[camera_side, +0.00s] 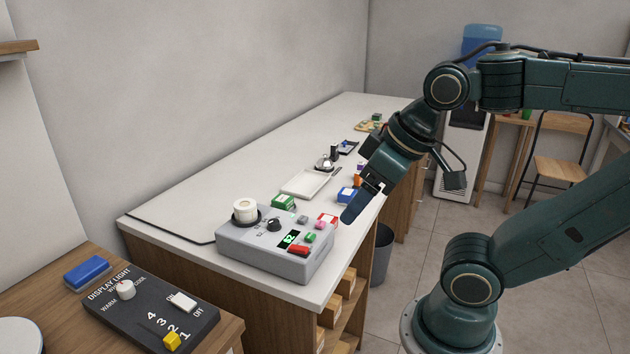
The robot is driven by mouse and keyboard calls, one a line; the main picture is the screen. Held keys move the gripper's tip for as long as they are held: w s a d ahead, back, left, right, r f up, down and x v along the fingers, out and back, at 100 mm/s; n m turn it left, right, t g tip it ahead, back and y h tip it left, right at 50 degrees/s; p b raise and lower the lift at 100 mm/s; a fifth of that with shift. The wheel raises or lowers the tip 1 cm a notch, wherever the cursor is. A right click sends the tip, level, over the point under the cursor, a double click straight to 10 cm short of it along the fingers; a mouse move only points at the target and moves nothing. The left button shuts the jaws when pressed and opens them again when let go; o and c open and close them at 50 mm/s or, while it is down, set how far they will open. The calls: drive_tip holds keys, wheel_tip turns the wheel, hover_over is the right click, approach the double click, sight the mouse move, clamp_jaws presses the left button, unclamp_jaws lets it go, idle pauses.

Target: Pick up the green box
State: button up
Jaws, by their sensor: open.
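A small green box (283,201) with a pale mark lies on the white counter (215,180), just behind the grey control box. My gripper (352,209) hangs over the counter's right edge, to the right of the green box and apart from it. It is open, and nothing shows between its fingers. A blue box (346,195) sits close beside the gripper, partly behind it. Another small green item (377,117) is at the far end of the counter.
The grey control box (275,248) with knob and buttons stands at the counter's near end. A red box (328,219) sits behind its right side. A white tray (305,184) lies beyond the green box. The counter's left side is clear.

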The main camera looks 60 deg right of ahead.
drive_tip(key=w+d+r+m+g, duration=0.1)
drive_tip(key=w+d+r+m, duration=0.25)
drive_tip(key=w, duration=0.55)
drive_tip(key=m+g, duration=0.5)
drive_tip(key=m, duration=1)
hover_over(283, 199)
wheel_tip(283, 199, down, 14)
drive_tip(key=shift+d+n, duration=0.1)
drive_tip(key=shift+n, duration=0.15)
drive_tip(key=shift+f, duration=4.25)
